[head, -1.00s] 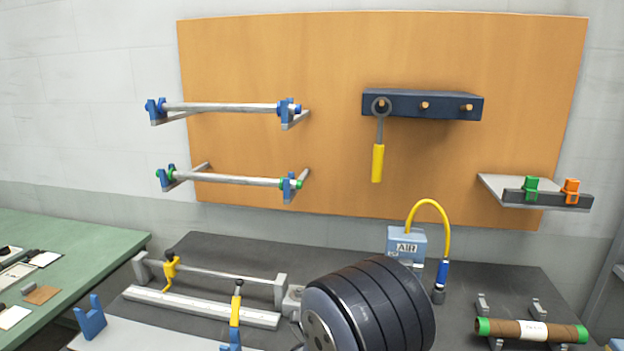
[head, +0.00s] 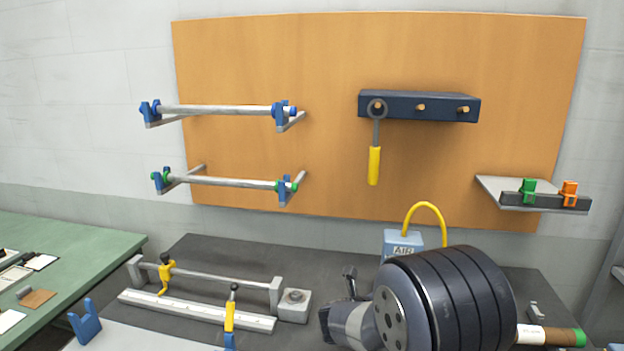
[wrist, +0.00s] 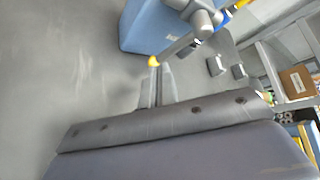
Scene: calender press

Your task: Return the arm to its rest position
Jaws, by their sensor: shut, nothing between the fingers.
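My arm's large dark ribbed joint (head: 455,300) fills the lower right of the head view, above the dark bench, with a grey link of my arm on its left. My gripper (wrist: 158,82) shows in the middle of the wrist view, its thin fingers together and holding nothing. A wide dark grey part of my own arm fills the bottom of that view. The fingertips are near a blue box (wrist: 150,25) and a grey bench surface; I cannot tell whether they touch anything.
A blue AIR box (head: 402,243) with a yellow hose stands behind my arm. A brown roll (head: 556,336) with a green end is partly hidden by it. A roller frame (head: 205,310) is at left. A yellow-handled tool (head: 374,165) hangs on the board; a shelf (head: 500,187) holds clips.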

